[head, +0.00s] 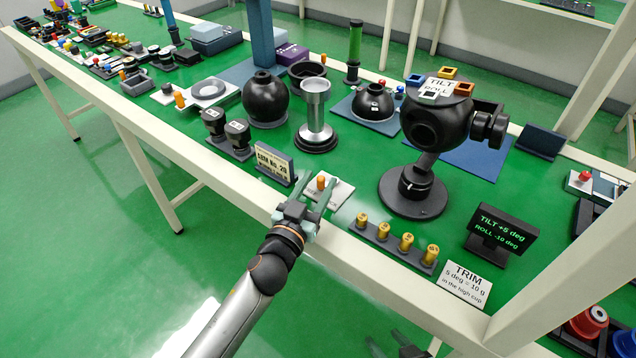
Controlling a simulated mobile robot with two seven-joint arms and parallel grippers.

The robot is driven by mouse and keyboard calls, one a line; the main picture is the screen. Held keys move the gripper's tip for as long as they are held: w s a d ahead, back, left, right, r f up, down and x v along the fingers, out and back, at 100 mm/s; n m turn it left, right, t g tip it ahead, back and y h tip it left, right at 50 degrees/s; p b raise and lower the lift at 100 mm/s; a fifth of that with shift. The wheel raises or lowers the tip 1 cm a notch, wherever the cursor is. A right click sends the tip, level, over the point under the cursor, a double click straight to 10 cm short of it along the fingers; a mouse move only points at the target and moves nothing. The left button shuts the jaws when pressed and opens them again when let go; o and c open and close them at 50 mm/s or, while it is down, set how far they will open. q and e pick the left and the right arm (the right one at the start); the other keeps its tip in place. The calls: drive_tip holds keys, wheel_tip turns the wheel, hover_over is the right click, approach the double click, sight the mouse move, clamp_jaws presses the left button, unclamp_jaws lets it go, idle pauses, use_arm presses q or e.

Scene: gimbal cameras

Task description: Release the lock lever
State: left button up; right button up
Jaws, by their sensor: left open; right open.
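A small lever with an orange knob (321,183) stands on a white plate (341,194) near the table's front edge; I take it as the lock lever. My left gripper (317,182) reaches in over the front edge, open, with its fingers on either side of the knob in the picture. I cannot tell whether they touch it. A black gimbal head (437,125) with a "TILT ROLL" label stands on a round base to the right. A display (501,232) reads "TILT +5 deg, ROLL -10 deg". My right gripper (398,346) shows partly at the bottom edge, below the table, open.
A row of brass weights (406,242) lies right of the lever, with a TRIM card (464,284) beyond. A "GIM No. 20" sign (274,163) stands just left of my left gripper. A silver cup stand (316,115) is behind. A table post rises at right.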

use_arm(q)
drive_tip(key=shift+w+d, duration=0.15)
drive_tip(key=shift+w, duration=0.1)
clamp_jaws()
idle(0.3)
